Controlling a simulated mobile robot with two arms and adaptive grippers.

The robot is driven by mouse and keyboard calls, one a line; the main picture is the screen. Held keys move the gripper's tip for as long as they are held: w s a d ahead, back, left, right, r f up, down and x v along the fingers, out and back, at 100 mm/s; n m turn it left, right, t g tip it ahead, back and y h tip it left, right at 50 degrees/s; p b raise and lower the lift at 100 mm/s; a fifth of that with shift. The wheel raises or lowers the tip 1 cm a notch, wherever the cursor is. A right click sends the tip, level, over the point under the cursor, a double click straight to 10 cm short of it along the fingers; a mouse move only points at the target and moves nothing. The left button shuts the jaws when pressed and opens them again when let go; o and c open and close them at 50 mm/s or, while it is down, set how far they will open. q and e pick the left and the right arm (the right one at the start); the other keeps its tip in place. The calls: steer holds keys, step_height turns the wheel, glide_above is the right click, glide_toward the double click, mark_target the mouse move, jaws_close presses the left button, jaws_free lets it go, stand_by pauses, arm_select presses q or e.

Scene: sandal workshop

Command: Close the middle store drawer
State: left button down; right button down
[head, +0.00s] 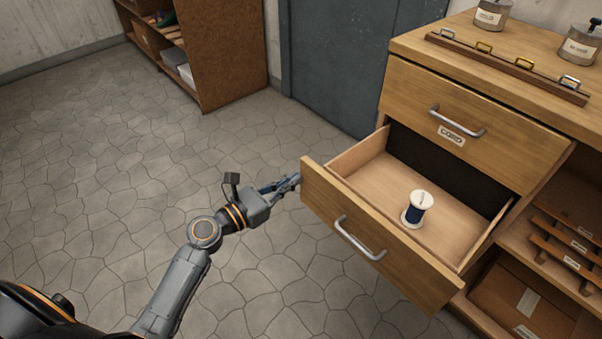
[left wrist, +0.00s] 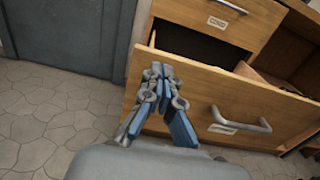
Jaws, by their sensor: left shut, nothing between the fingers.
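The middle store drawer (head: 335,217) stands pulled out of the wooden cabinet, below a shut drawer labelled CORD (head: 470,125). Its front carries a metal bar handle (head: 359,238). A spool of blue thread (head: 415,212) stands upright inside it. My left gripper (head: 294,181) is shut and empty at the left end of the drawer front. In the left wrist view the shut fingers (left wrist: 164,75) overlap the drawer front (left wrist: 205,85), left of its handle (left wrist: 241,121); I cannot tell whether they touch it. My right gripper is not in view.
Tins (head: 579,45) and a rail of buckles (head: 505,67) are on the cabinet top. Open shelves (head: 570,240) are at the right of the drawer. A grey door (head: 335,65) and a brown shelf unit (head: 225,50) stand behind. The stone floor (head: 110,180) at left is clear.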

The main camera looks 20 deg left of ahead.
mark_target(311, 169)
arm_select(q)
steer(key=x, duration=0.2)
steer(key=shift+w+d, duration=0.1)
steer(key=shift+w, duration=0.15)
steer(key=shift+w+d, duration=0.15)
steer(key=shift+w, duration=0.1)
steer(key=shift+w+d, duration=0.1)
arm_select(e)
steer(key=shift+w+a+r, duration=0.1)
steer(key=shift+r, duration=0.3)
arm_select(q)
steer(key=shift+w, duration=0.1)
